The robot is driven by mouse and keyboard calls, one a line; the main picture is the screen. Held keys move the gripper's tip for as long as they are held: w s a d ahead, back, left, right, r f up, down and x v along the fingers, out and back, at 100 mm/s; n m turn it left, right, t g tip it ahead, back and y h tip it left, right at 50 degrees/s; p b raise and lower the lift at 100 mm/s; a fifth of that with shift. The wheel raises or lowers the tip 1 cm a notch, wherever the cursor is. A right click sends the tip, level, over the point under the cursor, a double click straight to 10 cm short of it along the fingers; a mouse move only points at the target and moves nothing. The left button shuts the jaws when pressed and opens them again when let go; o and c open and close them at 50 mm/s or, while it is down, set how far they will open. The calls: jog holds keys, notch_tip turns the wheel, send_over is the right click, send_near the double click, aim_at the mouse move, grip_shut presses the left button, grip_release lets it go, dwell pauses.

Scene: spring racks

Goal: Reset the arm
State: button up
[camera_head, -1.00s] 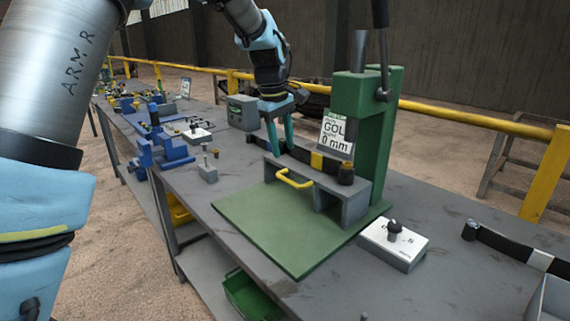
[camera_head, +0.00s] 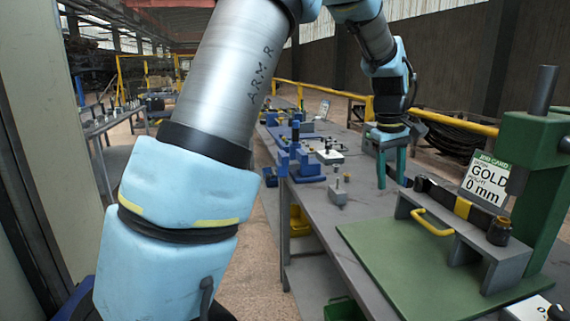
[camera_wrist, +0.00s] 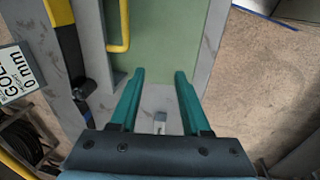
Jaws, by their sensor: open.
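My arm rises at the left and centre of the head view, and its end reaches over the workbench (camera_head: 326,220). My gripper (camera_head: 391,184) points down above the bench, left of the green press (camera_head: 530,160). Its two teal fingers are apart with nothing between them. In the wrist view my gripper (camera_wrist: 158,74) also shows open and empty. Beyond the fingertips lie the green base plate (camera_wrist: 165,45) and a yellow handle (camera_wrist: 118,25).
A grey stand with a yellow handle (camera_head: 432,224) sits on the press plate, with a black cylinder with a yellow band (camera_head: 463,207) on it. A job card (camera_head: 486,183) reads GOLD 0 mm. Blue fixtures (camera_head: 300,165) stand further left. A yellow rail (camera_head: 340,92) runs behind.

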jog(key=a+f+m, duration=0.1)
jog(key=a+f, duration=0.1)
jog(key=a, duration=0.8)
jog(key=a+f, duration=0.2)
jog(key=a, duration=0.8)
jog(key=s+a+f+m, duration=0.1)
jog(key=s+a+f, duration=0.1)
jog(key=s+a, duration=0.3)
jog(key=s+a+f+m+y, duration=0.1)
jog(key=s+a, duration=0.3)
jog(key=a, duration=0.5)
jog(key=shift+s+a+f+t+y, duration=0.3)
jog(key=shift+s+a+f+t, duration=0.1)
jog(key=shift+f, duration=0.3)
